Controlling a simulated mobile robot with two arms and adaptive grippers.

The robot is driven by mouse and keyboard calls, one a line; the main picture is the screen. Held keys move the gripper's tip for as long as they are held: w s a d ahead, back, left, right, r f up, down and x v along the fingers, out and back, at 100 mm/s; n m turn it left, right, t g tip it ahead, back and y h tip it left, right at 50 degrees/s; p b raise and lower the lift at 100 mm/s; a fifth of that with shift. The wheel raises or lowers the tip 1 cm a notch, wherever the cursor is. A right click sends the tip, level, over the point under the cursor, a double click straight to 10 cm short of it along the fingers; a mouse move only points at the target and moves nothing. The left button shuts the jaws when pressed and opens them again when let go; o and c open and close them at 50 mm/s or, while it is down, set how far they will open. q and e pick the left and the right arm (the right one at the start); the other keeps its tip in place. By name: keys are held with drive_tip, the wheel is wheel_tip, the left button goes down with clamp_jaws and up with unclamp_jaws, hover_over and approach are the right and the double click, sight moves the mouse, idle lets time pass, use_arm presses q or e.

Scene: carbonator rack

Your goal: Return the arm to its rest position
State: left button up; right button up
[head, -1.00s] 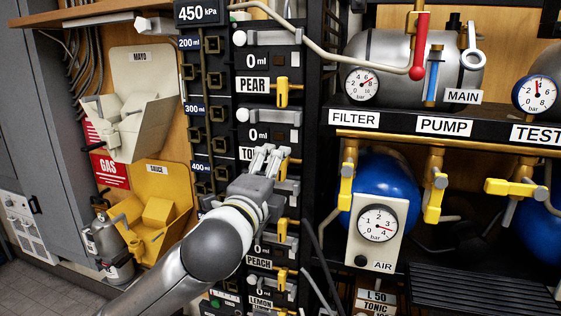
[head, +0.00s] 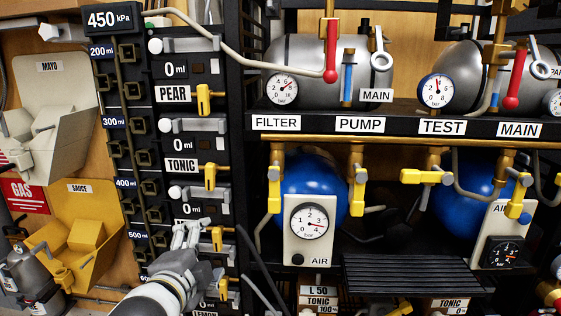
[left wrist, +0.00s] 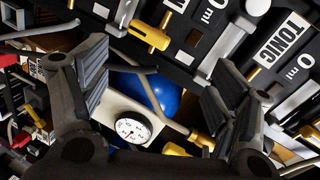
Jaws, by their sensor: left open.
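My left gripper (head: 186,236) is in the lower left of the head view, in front of the black dosing rack, below the TONIC label (head: 181,165). In the left wrist view its two fingers (left wrist: 150,95) stand wide apart with nothing between them. Behind them show the AIR gauge (left wrist: 132,130), part of a blue tank (left wrist: 140,88) and a yellow valve handle (left wrist: 150,36). In the head view a yellow valve (head: 217,238) is close to the gripper's right; I cannot tell whether they touch. My right gripper is not in view.
The rack's yellow valves (head: 209,177) stick out along its column. A shelf (head: 400,124) with gauges, a red lever (head: 331,50) and pipes lies to the right. A black grille (head: 410,272) is below. SAUCE (head: 85,240) and MAYO (head: 50,110) dispensers are at left.

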use_arm(q)
drive_tip(key=s+f+n+g, duration=0.2)
drive_tip(key=s+f, duration=0.1)
drive_tip(key=f, duration=0.3)
drive_tip(key=s+f+n+g, duration=0.1)
drive_tip(key=s+f+n, duration=0.15)
drive_tip(key=f, duration=0.45)
drive_tip(key=s+a+f+n+g, duration=0.2)
drive_tip(key=s+f+n+g, duration=0.25)
drive_tip(key=s+f, duration=0.65)
drive_tip(key=s+a+f+n+g, duration=0.2)
drive_tip(key=s+f+n+g, duration=0.25)
drive_tip(key=s+f, duration=0.65)
wheel_tip(320, 180, down, 27)
drive_tip(key=s+b, duration=0.3)
drive_tip(key=s+a+f+g+b, duration=0.2)
drive_tip(key=s+f, duration=1.4)
drive_tip(key=f, duration=0.2)
drive_tip(key=shift+s+a+f+y+b, duration=0.25)
drive_tip(key=shift+s+f+y+b, duration=0.05)
drive_tip(key=shift+f+b, duration=0.05)
